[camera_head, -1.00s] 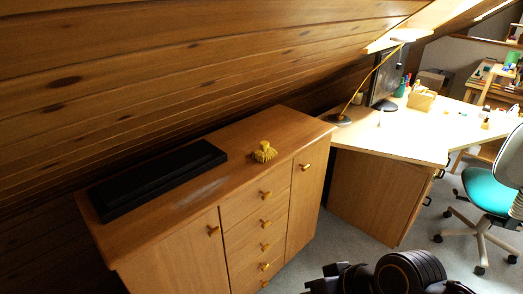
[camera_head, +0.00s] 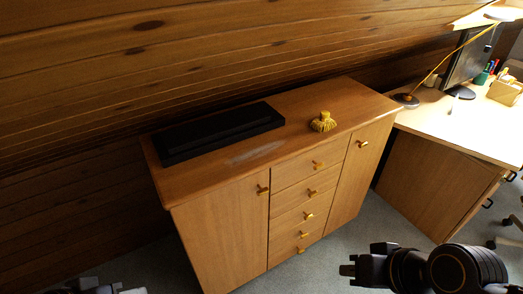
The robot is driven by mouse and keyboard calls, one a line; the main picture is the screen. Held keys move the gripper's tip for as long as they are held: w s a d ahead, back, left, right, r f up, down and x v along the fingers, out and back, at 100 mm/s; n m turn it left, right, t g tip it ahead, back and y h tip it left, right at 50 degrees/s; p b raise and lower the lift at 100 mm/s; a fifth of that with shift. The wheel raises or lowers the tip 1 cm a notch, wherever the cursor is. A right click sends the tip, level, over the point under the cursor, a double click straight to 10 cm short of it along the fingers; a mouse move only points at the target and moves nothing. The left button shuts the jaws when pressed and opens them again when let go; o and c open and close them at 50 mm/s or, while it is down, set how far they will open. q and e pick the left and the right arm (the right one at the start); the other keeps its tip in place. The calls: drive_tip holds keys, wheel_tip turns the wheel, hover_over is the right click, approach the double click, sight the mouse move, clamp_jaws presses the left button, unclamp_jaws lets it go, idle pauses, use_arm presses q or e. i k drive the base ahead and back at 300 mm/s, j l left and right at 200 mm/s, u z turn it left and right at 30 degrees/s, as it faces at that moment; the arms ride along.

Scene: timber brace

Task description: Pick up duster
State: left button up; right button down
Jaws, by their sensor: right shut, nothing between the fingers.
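The duster (camera_head: 323,123) is a small yellow tufted thing on top of the wooden cabinet (camera_head: 350,100), right of the middle and near the front edge. My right gripper (camera_head: 346,270) is shut and empty at the lower right, in front of the cabinet and well apart from the duster. Part of my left gripper (camera_head: 108,289) shows at the bottom left edge. It is cut off by the frame, so its jaws cannot be judged.
A long black case (camera_head: 220,133) lies on the cabinet's left part, with a pale smear (camera_head: 256,152) in front of it. A desk (camera_head: 450,125) with a lamp (camera_head: 406,100) and monitor (camera_head: 468,60) stands right. The sloped plank ceiling (camera_head: 200,60) hangs low behind the cabinet.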

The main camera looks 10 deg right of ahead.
sight(325, 123)
drive_tip(key=i+l+u, duration=0.3)
drive_tip(key=l, duration=0.3)
drive_tip(key=i+l+u, duration=0.15)
drive_tip(key=l, duration=0.2)
drive_tip(key=i+l+u, duration=0.15)
drive_tip(key=l, duration=0.2)
